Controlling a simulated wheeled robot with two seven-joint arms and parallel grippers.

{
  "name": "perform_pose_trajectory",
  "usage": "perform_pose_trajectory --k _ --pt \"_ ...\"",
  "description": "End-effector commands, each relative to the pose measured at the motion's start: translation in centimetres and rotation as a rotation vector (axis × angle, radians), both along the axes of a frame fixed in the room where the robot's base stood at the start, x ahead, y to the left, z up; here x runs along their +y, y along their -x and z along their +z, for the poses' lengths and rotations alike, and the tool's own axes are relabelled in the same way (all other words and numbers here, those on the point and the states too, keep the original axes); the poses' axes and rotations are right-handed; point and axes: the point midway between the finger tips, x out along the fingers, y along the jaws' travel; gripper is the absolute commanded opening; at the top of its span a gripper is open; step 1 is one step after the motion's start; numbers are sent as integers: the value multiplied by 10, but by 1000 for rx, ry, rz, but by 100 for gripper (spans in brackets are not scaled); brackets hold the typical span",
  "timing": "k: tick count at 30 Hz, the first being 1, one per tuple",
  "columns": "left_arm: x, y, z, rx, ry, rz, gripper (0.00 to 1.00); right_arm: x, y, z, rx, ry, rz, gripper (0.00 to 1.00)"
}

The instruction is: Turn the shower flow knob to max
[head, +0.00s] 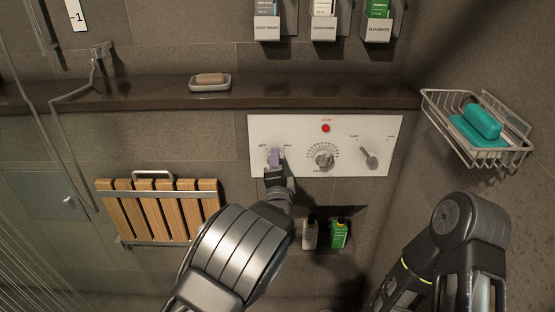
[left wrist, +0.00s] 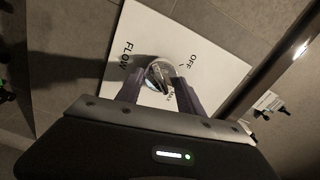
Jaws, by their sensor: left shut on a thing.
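In the head view, the white control panel (head: 215,0) is not at the top; the white shower panel (head: 349,130) is on the back wall. My left gripper (head: 275,158) is at its left end and covers the flow knob there. In the left wrist view, the round metal flow knob (left wrist: 160,72) sits on the panel (left wrist: 216,78) between the fingers of my left gripper (left wrist: 157,86). The gripper is shut on the knob. FLOW, OFF and Max markings surround the knob. Its exact pointing direction is hard to tell. My right gripper is not in view.
The panel also has a central dial (head: 324,155), a lever (head: 369,158) and a red button (head: 326,128). A soap dish (head: 210,86) rests on the ledge (head: 150,92) above. A wire basket (head: 465,145) hangs at right. Small bottles (head: 339,233) stand in a niche below.

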Motion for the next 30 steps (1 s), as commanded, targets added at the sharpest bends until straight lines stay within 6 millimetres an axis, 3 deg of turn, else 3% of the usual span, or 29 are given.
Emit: perform_pose_trajectory --k 16,17,24,30 --pt "6 -1 1 -4 -33 10 4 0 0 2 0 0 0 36" --pt "6 -1 1 -4 -33 10 47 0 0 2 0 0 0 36" --pt "3 -1 1 -3 -31 6 66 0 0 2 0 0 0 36" --pt "2 0 1 -1 -31 3 66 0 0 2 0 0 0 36"
